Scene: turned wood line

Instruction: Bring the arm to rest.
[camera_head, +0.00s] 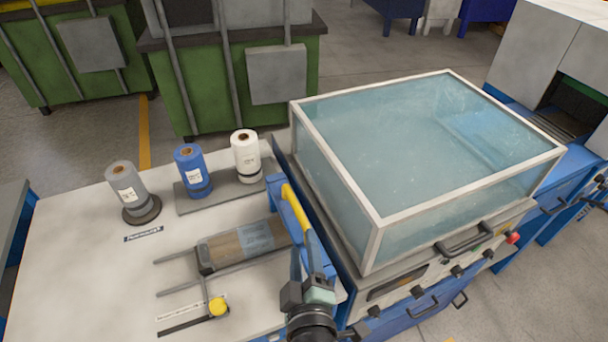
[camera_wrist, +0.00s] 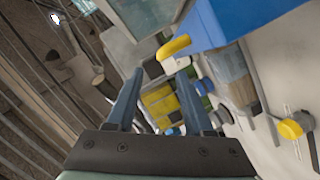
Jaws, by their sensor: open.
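My gripper (camera_head: 312,258) is at the lower middle of the head view, raised near the table's right end and in front of the glass-topped machine. In the wrist view its two fingers (camera_wrist: 158,100) stand apart with nothing between them. It is open and empty. The fingers point toward the workshop beyond, which is seen tilted in the wrist view.
A glass-topped machine (camera_head: 366,180) stands close on the right. On the white table (camera_head: 80,260) are grey (camera_head: 126,182), blue (camera_head: 190,168) and white rolls (camera_head: 245,155). A wrapped wooden piece (camera_head: 240,246) lies beside a blue frame with a yellow bar (camera_head: 297,206).

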